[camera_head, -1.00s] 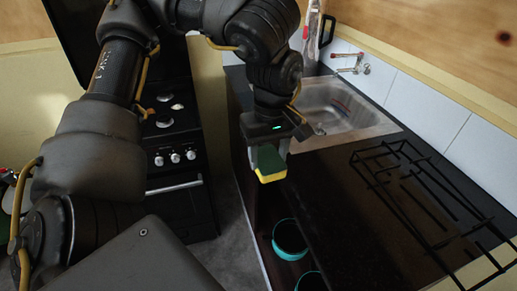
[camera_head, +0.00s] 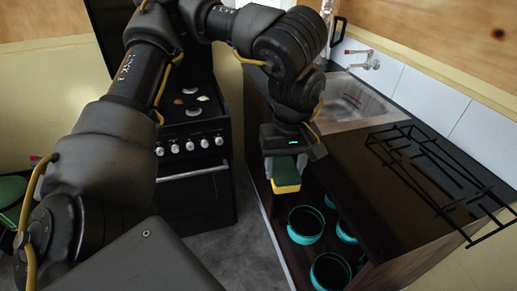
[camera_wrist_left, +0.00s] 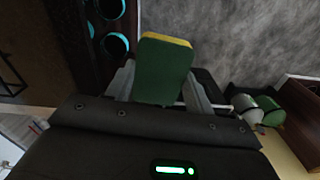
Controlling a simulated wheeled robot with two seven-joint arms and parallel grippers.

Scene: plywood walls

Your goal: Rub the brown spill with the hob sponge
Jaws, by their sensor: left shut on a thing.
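The sponge (camera_head: 287,178), green with a yellow layer, is in my left gripper (camera_head: 286,163). The gripper is shut on it and holds it in the air beside the dark worktop's front edge, above the open cabinet. In the left wrist view the sponge (camera_wrist_left: 163,72) stands out between the two fingers of the gripper (camera_wrist_left: 160,92). The black stove's hob (camera_head: 195,102) is left of and behind the gripper. Small pale and orange-brown patches show on the hob; I cannot tell which is the brown spill. My right gripper is not in view.
Several black pots with teal rims (camera_head: 306,226) sit in the open cabinet below the worktop. A black wire rack (camera_head: 440,175) lies on the worktop (camera_head: 375,190). A steel sink (camera_head: 350,103) is behind it. Grey floor (camera_head: 222,255) lies between stove and cabinet.

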